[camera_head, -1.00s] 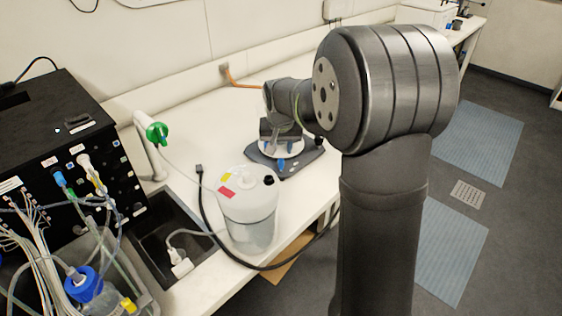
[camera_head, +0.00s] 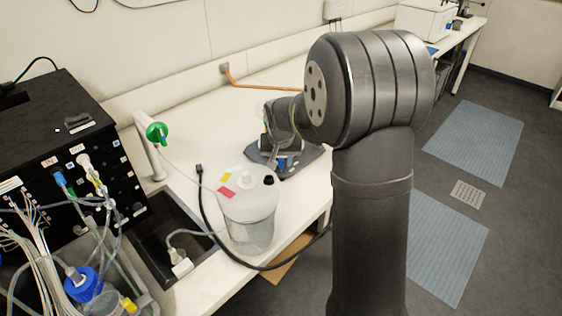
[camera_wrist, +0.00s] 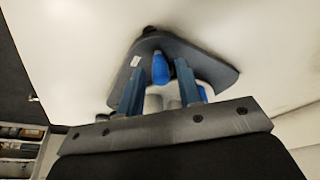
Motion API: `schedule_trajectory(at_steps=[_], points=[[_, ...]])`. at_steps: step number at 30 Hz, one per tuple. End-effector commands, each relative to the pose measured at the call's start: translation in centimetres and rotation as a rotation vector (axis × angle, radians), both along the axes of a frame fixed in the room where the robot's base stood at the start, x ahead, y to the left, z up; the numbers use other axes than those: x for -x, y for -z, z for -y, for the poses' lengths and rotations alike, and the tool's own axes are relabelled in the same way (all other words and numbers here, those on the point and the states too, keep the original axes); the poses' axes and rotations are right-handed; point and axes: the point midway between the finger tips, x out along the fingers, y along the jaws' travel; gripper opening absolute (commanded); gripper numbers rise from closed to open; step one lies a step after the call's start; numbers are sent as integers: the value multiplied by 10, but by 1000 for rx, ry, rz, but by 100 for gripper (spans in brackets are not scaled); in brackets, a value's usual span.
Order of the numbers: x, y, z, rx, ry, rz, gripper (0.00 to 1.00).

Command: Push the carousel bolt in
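The carousel's dark base plate (camera_head: 307,158) sits on the white bench in the head view, partly hidden behind my arm. The same dark base (camera_wrist: 213,68) shows in the wrist view. A small blue part (camera_head: 282,163) shows at the base in the head view. I cannot tell which part is the bolt. My gripper (camera_wrist: 160,66) has its two fingers apart, with the first blue part seen between them; contact is unclear.
A translucent jug (camera_head: 247,212) with a white cap stands close to the carousel at the bench edge. A black cable (camera_head: 203,205) runs around it. A black instrument (camera_head: 60,135) with tubing stands at left. The bench behind the carousel is clear.

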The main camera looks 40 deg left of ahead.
Motion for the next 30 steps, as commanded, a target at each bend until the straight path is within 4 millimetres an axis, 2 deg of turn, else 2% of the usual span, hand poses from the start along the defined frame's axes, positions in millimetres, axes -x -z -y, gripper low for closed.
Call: schedule_trajectory(at_steps=[3,6,7,17,29,30], points=[[0,0,0,0,0,0,31],[0,0,0,0,0,0,11],[0,0,0,0,0,0,9],[-1,0,-1,0,0,0,9],[-12,-1,-11,-1,0,1,9],[-12,-1,-11,-1,0,1,25]])
